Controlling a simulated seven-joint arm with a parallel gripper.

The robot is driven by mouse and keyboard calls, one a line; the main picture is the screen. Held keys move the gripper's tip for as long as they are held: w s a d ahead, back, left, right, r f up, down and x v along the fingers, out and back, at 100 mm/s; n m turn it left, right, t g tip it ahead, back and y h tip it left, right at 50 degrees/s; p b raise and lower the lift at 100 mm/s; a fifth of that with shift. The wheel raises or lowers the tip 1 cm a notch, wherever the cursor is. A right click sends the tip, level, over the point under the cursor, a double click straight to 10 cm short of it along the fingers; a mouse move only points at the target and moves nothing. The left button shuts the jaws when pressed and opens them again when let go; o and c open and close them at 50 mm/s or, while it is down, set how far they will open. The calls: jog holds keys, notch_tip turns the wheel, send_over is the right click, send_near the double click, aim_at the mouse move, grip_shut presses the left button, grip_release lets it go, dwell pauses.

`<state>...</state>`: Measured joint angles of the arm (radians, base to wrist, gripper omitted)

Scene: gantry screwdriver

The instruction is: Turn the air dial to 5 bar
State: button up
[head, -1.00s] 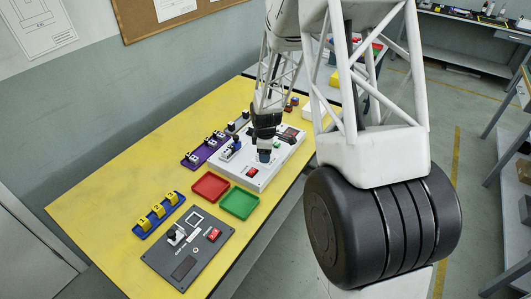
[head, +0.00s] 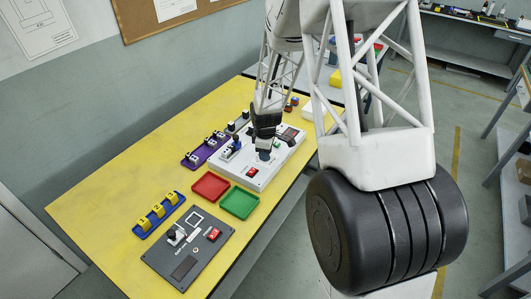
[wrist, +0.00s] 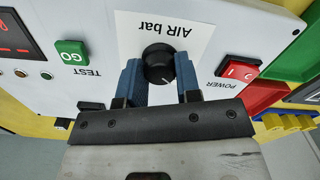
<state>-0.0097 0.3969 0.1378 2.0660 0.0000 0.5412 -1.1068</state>
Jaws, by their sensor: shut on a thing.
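The air dial is a black round knob (wrist: 157,60) on a white label reading "AIR bar", upside down in the wrist view. A short white mark shows on the knob's face, toward the lower right; no scale numbers are readable. My gripper (wrist: 159,72) has its two blue fingers closed on either side of the knob. In the head view my gripper (head: 264,153) is over the white panel (head: 262,182) and hides the dial.
A red POWER switch (wrist: 237,71) and a green GO button (wrist: 72,52) flank the dial. A red tray (head: 210,186), green tray (head: 239,203) and grey panel (head: 187,250) lie nearer on the yellow table (head: 110,205).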

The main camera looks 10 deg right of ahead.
jog(key=m, duration=1.8)
jog(key=shift+r, duration=0.1)
jog(key=shift+m, duration=0.3)
jog(key=o, duration=0.9)
